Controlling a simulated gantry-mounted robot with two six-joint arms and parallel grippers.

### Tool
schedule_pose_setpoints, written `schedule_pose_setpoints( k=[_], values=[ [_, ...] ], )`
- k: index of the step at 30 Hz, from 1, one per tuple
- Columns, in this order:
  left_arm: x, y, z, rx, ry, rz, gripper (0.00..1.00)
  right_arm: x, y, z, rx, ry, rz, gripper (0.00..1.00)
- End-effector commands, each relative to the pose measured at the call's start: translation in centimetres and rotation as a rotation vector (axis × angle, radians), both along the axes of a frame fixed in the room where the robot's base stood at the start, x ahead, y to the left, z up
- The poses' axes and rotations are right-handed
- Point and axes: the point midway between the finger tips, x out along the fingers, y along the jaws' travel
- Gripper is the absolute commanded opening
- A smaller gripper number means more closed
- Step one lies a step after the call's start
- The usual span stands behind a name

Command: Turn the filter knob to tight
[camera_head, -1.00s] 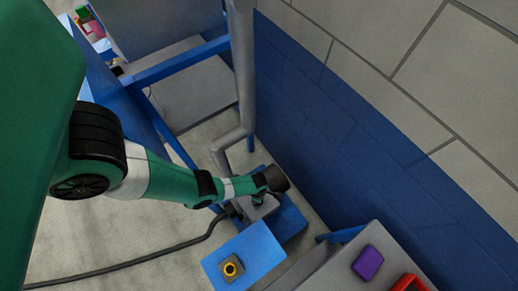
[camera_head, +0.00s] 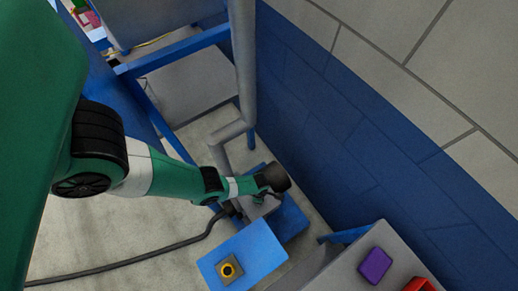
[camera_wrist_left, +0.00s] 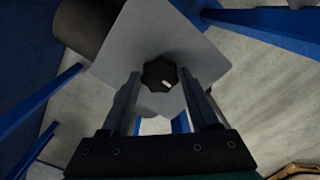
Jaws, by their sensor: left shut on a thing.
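The filter knob (camera_wrist_left: 159,74) is dark and lobed, with a short white mark pointing to the lower right in the left wrist view. It sits on a light grey plate (camera_wrist_left: 150,35). My left gripper (camera_wrist_left: 160,76) has one finger on each side of the knob and is shut on it. In the head view my left gripper (camera_head: 264,194) is at the grey and blue unit by the wall, and the knob is hidden there. I cannot read any tight marking. My right gripper is not in view.
A blue box with a yellow-ringed button (camera_head: 230,268) stands in front of the unit. A purple block (camera_head: 375,265) and a red tray (camera_head: 420,285) are at lower right. A grey pipe (camera_head: 243,70) rises behind, and a black cable (camera_head: 130,262) crosses the floor.

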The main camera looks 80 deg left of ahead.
Motion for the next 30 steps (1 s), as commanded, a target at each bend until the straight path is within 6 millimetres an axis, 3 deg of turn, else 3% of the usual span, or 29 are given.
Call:
schedule_pose_setpoints(
  k=[1, 3, 17, 30],
  values=[
    [0.00, 0.00, 0.00, 0.000, 0.000, 0.000, 0.17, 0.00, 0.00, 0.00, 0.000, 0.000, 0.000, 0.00],
    [0.00, 0.00, 0.00, 0.000, 0.000, 0.000, 0.06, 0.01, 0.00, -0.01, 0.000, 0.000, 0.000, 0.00],
    [0.01, 0.01, -0.03, 0.000, 0.000, -0.100, 0.06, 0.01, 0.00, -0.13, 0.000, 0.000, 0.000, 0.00],
    [-0.03, 0.00, -0.06, 0.000, 0.000, -0.469, 0.06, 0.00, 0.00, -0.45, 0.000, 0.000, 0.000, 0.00]
  ],
)
